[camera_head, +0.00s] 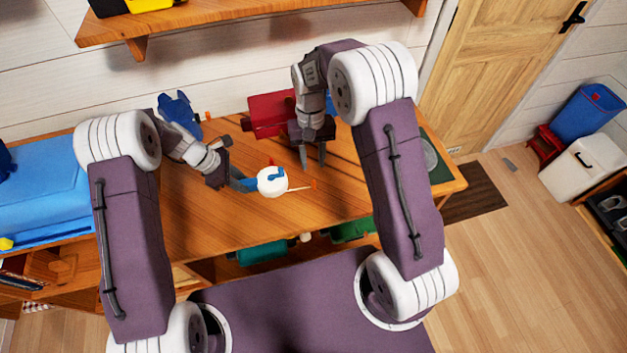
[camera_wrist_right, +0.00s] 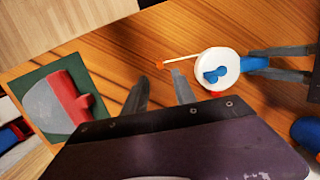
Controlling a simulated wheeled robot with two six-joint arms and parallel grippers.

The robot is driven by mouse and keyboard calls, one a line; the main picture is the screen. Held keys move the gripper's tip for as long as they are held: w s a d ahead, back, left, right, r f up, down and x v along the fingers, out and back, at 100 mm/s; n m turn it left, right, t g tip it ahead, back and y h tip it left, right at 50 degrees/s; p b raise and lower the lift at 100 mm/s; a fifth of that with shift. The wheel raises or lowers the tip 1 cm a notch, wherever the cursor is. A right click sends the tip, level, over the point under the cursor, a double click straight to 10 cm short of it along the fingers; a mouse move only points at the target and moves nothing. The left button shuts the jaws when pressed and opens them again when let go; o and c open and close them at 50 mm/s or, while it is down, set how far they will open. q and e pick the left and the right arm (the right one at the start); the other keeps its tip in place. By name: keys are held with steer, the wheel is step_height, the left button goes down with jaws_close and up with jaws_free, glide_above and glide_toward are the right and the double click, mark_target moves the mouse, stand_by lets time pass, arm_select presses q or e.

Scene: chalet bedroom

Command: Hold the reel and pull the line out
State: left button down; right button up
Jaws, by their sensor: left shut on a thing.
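The reel is a white disc (camera_head: 272,181) with a blue crank on its face and a small red part at its rim. My left gripper (camera_head: 248,184) is shut on the reel's blue part, at its left side in the head view. The pale line (camera_head: 299,188) sticks out from the reel's right side and ends in an orange tab (camera_head: 314,184). In the right wrist view the reel (camera_wrist_right: 217,68) and the orange tab (camera_wrist_right: 160,65) show clearly. My right gripper (camera_head: 313,167) is open and empty; its fingertips (camera_wrist_right: 160,80) are close to the tab, apparently without gripping it.
The wooden table (camera_head: 225,225) has free room around the reel. A red object (camera_head: 270,112) and a blue figure (camera_head: 180,110) stand at its back. A green and grey pad with a red item (camera_wrist_right: 75,100) lies at the table's right end. A shelf (camera_head: 230,22) hangs above.

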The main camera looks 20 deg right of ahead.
mark_target(314, 181)
steer(key=f, duration=0.5)
steer(key=s+f, duration=0.1)
steer(key=f, duration=0.2)
steer(key=shift+s+f, duration=0.1)
steer(key=shift+f, duration=0.2)
jaws_close()
